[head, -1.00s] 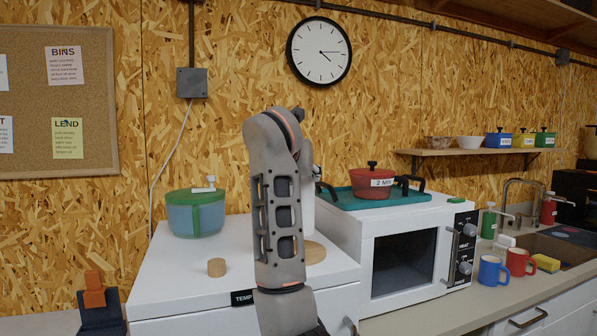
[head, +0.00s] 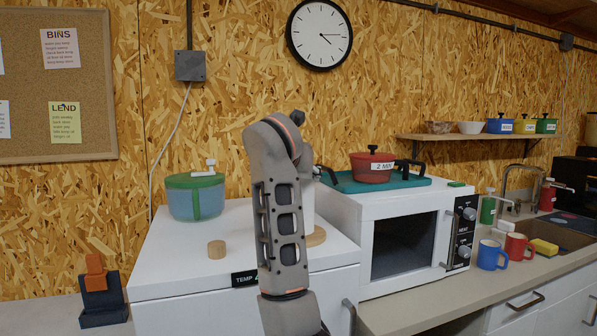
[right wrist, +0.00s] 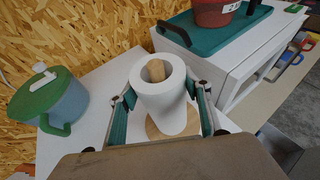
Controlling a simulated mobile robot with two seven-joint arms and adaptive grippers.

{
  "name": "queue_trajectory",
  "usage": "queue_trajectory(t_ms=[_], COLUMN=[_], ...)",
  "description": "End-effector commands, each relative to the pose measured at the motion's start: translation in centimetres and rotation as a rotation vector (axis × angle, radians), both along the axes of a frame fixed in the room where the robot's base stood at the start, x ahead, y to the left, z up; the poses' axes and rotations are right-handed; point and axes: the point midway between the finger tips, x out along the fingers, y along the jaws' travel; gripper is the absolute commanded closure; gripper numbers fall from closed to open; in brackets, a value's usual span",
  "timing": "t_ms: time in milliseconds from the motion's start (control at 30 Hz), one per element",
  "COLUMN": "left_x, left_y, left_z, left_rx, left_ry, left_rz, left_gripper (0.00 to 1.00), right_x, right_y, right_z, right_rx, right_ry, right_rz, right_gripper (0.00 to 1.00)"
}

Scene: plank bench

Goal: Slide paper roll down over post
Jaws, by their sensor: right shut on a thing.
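The white paper roll (right wrist: 167,100) stands upright around the wooden post (right wrist: 156,70), whose top shows inside the roll's hole in the right wrist view. The round wooden base (right wrist: 188,124) shows beneath it; I cannot tell whether the roll touches it. My right gripper (right wrist: 164,98) is shut on the roll, with a green-padded finger on each side. In the head view my right arm hides the gripper and most of the roll (head: 307,195); part of the base (head: 317,236) shows beside the arm. My left gripper is not in view.
A white cabinet top (head: 170,262) bears the base, a green-lidded pot (head: 196,197) and a small wooden cylinder (head: 217,248). Close on the right stands a white microwave (head: 362,290) with a teal tray (head: 350,184) and a red pot (head: 372,170) on it.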

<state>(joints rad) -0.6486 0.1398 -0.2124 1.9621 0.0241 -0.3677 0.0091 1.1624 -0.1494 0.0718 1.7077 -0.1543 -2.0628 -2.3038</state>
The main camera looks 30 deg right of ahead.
Motion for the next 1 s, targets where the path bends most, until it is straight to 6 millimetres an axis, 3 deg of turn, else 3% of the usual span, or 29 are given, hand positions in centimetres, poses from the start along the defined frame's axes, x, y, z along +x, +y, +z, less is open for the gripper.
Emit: queue_trajectory(t_ms=[333, 367, 400, 433, 767, 1000], left_x=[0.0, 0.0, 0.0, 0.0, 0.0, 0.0], left_y=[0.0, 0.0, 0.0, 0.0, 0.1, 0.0], left_z=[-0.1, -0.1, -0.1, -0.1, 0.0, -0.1], left_rx=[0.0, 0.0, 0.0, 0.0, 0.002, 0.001], left_ry=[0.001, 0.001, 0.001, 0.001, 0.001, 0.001], left_rz=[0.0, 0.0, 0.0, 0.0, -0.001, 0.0], left_gripper=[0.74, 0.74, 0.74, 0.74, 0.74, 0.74], right_x=[0.0, 0.0, 0.0, 0.0, -0.1, -1.8], right_y=[0.0, 0.0, 0.0, 0.0, 0.0, 1.8], right_z=[-0.2, -0.2, -0.2, -0.2, -0.2, 0.9], right_rx=[0.0, 0.0, 0.0, 0.0, 0.0, 0.002], right_ry=[-0.001, -0.001, -0.001, -0.001, 0.0, -0.003], right_rz=[0.0, 0.0, 0.0, 0.0, 0.0, 0.003], right_gripper=[0.89, 0.46, 0.36, 0.32, 0.32, 0.32])
